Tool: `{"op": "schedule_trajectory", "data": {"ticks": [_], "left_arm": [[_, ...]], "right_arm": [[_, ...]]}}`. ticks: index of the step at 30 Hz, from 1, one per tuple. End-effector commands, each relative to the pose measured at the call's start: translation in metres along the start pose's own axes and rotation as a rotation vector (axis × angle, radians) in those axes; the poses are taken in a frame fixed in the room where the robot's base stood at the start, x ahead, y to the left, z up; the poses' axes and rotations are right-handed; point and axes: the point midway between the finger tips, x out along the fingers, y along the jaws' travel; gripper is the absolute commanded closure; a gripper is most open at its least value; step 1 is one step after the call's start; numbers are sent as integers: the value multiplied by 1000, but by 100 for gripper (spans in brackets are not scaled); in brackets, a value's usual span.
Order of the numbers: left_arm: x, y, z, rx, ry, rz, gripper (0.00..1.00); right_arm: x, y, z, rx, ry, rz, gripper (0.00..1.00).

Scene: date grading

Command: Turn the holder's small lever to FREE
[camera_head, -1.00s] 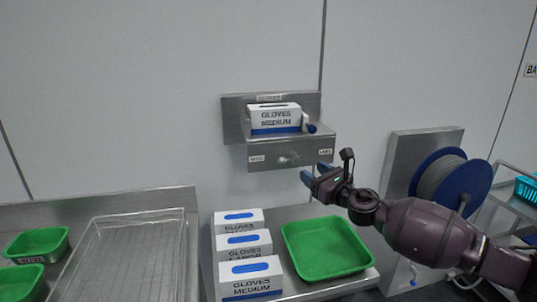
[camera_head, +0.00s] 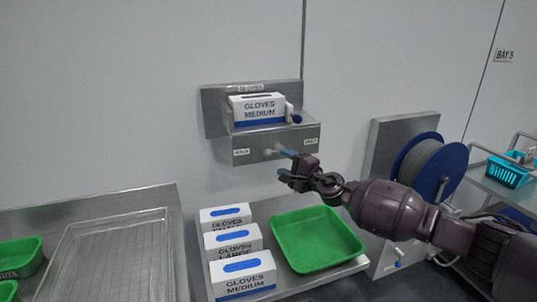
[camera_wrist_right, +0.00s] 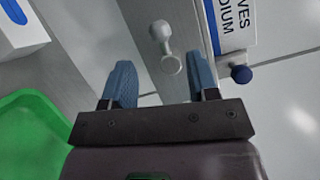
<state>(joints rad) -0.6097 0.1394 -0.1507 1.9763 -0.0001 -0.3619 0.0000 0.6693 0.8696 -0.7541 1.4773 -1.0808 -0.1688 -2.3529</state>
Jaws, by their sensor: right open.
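The holder (camera_head: 262,130) is a steel wall bracket bearing a glove box marked medium. Its small pale lever (camera_head: 268,152) is on the front face, between two small labels too blurred to read surely; it appears to point toward the left label (camera_head: 241,153). My right gripper (camera_head: 284,163) is open and empty just in front of the lever, at lower right. In the right wrist view the lever (camera_wrist_right: 170,58) shows between the two blue fingertips of my gripper (camera_wrist_right: 161,76), with no clear contact. My left gripper is out of view.
A blue knob (camera_head: 297,118) sticks out at the glove box's right side, also near the right finger in the wrist view (camera_wrist_right: 241,73). Below are a green tray (camera_head: 318,265) and several glove boxes (camera_head: 233,243). A cable reel (camera_head: 437,170) stands right.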

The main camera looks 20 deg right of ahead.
Motion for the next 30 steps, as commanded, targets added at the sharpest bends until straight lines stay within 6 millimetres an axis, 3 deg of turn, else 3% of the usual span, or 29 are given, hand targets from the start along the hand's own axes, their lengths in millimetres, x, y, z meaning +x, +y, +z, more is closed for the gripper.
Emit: {"op": "schedule_trajectory", "data": {"ticks": [6,15,28,30], "left_arm": [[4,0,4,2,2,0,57],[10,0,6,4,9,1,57],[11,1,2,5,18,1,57],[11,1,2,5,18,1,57]], "right_arm": [[38,0,0,3,0,-3,46],[71,1,0,1,1,-2,46],[79,0,0,2,0,0,46],[79,0,0,2,0,0,54]]}}
